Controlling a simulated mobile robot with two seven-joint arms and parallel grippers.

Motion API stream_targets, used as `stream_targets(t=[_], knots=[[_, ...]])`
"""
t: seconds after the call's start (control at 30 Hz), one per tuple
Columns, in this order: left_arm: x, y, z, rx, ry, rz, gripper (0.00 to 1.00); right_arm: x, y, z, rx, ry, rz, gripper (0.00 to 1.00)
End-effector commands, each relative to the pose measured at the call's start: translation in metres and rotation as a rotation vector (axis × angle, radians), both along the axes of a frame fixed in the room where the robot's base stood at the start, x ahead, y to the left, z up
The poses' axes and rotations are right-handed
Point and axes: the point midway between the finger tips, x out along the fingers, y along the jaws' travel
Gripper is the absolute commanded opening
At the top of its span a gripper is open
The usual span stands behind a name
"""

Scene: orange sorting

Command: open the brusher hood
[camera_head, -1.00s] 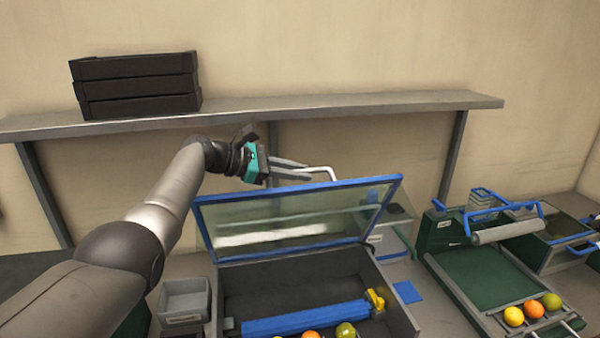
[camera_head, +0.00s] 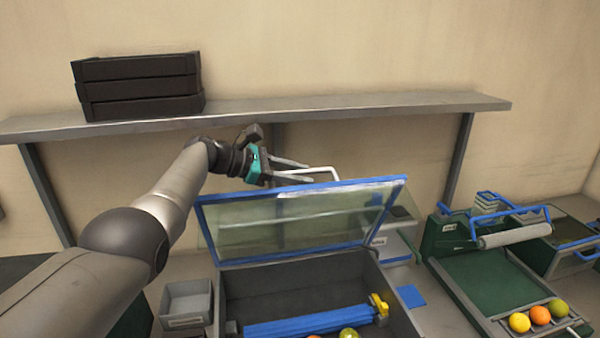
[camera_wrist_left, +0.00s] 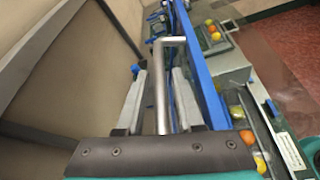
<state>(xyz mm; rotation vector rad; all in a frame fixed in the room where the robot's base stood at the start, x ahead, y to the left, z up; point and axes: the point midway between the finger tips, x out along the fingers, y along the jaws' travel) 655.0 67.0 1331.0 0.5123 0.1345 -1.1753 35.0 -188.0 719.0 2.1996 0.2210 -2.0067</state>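The brusher hood (camera_head: 300,258) is a clear panel in a blue frame, standing raised and steeply tilted at the back of the dark brusher box (camera_head: 402,318). Its pale bar handle (camera_head: 322,170) sticks out behind the top edge. My left gripper (camera_head: 307,172) is at this handle. In the left wrist view the two grey fingers (camera_wrist_left: 160,75) stand apart, with the handle bar (camera_wrist_left: 163,105) between them and gaps beside it. The blue hood frame (camera_wrist_left: 207,85) runs just right of the fingers.
Inside the box lies a blue roller (camera_head: 300,322) with fruit at the front edge. A shelf (camera_head: 330,106) with black crates (camera_head: 138,88) runs along the wall behind. A grey bin (camera_head: 187,302) stands left, a green conveyor (camera_head: 485,285) with fruit right.

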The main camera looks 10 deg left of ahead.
Motion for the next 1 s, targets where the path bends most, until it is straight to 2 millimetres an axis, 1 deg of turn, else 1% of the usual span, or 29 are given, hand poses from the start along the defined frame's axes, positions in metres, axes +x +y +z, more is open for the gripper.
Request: stream_targets(t=[0.03, 0.07, 0.1, 0.37, 0.57, 0.73, 0.9, 1.0], knots=[[0.0, 0.0, 0.001, -0.001, -0.001, -0.001, 0.43, 0.0, 0.0, 0.0, 0.0, 0.0, 0.0, 0.5], [0.0, 0.0, 0.002, -0.002, -0.003, -0.001, 0.47, 0.0, 0.0, 0.0, 0.0, 0.0, 0.0, 0.5], [0.0, 0.0, 0.002, -0.002, -0.003, -0.001, 0.47, 0.0, 0.0, 0.0, 0.0, 0.0, 0.0, 0.5], [0.0, 0.0, 0.004, -0.004, -0.006, -0.002, 0.47, 0.0, 0.0, 0.001, 0.0, 0.0, 0.0, 0.5], [-0.003, 0.009, 0.008, -0.006, -0.007, -0.001, 0.47, 0.0, 0.0, 0.005, 0.0, 0.0, 0.0, 0.5], [-0.011, 0.023, 0.014, -0.002, -0.008, -0.001, 0.47, 0.0, 0.0, 0.012, 0.0, 0.0, 0.0, 0.5], [-0.021, 0.044, 0.021, -0.002, -0.008, -0.001, 0.47, 0.0, 0.0, 0.009, 0.0, 0.0, 0.0, 0.5], [-0.028, 0.062, 0.028, -0.002, -0.009, 0.002, 0.47, 0.0, 0.0, 0.006, 0.0, 0.0, 0.0, 0.5]])
